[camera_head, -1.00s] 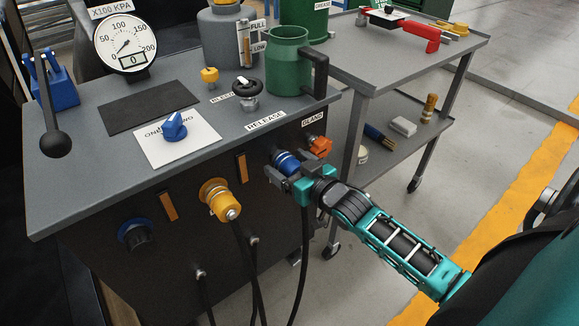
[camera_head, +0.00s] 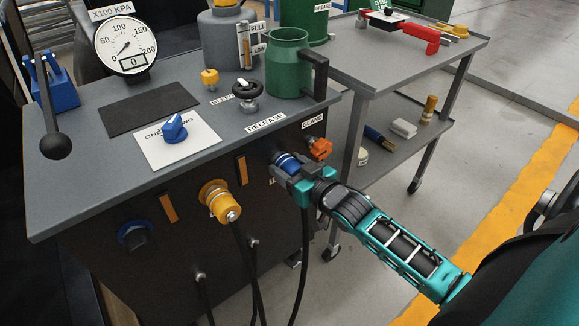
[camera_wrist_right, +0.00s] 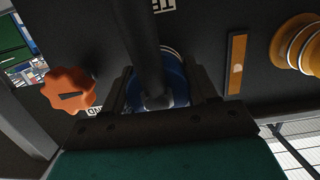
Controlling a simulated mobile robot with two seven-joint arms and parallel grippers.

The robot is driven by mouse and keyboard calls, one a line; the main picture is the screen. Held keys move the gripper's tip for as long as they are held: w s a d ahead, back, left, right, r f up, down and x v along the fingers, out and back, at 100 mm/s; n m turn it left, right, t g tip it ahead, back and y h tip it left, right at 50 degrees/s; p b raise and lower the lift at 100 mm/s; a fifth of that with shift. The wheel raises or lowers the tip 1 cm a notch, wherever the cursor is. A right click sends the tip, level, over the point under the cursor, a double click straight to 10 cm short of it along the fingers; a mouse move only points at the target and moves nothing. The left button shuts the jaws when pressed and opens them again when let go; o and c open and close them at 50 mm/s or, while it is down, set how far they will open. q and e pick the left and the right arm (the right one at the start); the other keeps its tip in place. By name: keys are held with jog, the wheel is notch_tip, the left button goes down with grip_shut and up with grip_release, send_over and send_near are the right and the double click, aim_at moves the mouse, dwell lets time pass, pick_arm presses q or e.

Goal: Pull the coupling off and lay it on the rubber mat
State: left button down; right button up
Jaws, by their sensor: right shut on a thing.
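The blue coupling (camera_head: 288,161) is at the right part of the bench's dark front panel, with a pale ring on it. My right gripper (camera_head: 286,171) is shut on it; the fingers hide part of its body. In the right wrist view the blue coupling (camera_wrist_right: 176,86) shows between the two dark fingers of my gripper (camera_wrist_right: 165,92), with a dark hose crossing in front. Whether it is still seated on the panel cannot be told. The black rubber mat (camera_head: 150,99) lies flat and empty on the bench top. My left gripper is not in view.
A yellow coupling (camera_head: 220,201) with a hose sits left of the blue one. An orange knob (camera_head: 320,148) is close on its right.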

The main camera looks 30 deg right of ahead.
jog(key=c, duration=0.4)
jog(key=shift+s+p, duration=0.7)
jog(key=shift+s, duration=0.25)
jog(key=shift+s+d+p, duration=0.15)
jog(key=shift+s+p, duration=0.55)
jog(key=shift+s, duration=0.45)
jog(key=shift+r, duration=0.1)
jog(key=shift+s+d+p, duration=0.15)
jog(key=shift+s+p, duration=1)
jog(key=shift+s, duration=0.85)
